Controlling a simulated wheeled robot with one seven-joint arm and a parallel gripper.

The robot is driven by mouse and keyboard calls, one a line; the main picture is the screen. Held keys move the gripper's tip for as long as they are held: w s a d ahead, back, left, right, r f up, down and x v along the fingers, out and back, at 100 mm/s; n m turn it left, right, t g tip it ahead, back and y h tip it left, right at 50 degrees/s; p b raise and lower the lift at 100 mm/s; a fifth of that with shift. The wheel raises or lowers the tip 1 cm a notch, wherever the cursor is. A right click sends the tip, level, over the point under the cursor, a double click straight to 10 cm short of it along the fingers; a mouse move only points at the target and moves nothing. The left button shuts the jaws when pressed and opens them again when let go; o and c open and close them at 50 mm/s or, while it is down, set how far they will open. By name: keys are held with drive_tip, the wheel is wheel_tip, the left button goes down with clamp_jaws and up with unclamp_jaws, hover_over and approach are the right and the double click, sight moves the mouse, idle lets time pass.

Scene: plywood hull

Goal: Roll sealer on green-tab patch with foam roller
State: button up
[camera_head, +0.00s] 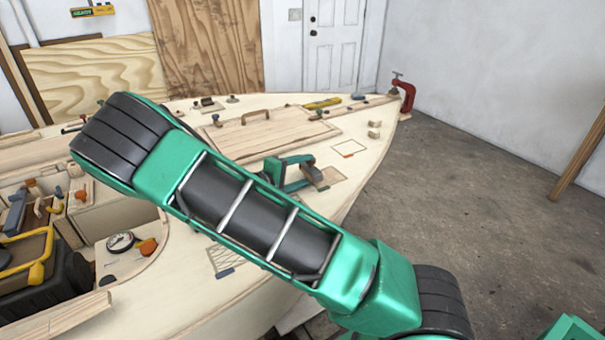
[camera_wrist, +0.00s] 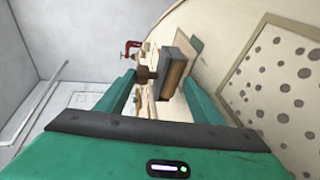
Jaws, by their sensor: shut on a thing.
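My gripper (camera_head: 288,174) is over the deck of the plywood hull, partly behind my own arm in the head view. In the wrist view my gripper (camera_wrist: 160,95) is shut on a grey-and-tan block-like tool (camera_wrist: 174,72) with a brown part beside it. I cannot tell for sure that this is the foam roller. A hatched patch (camera_head: 222,258) with a blue tab is nearer. A dotted patch (camera_wrist: 283,88) fills the right of the wrist view.
A red clamp (camera_head: 403,92) stands at the bow tip. A hatch cover (camera_head: 265,135) with a handle and small deck fittings lie behind my arm. A gauge (camera_head: 121,242) and a black tool bag (camera_head: 40,285) are at left.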

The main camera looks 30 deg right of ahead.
hover_over(330, 175)
drive_tip(key=shift+f, duration=0.1)
idle(1.6)
wheel_tip(330, 175, up, 6)
idle(0.8)
drive_tip(key=shift+w, duration=0.1)
drive_tip(key=shift+r, duration=1.5)
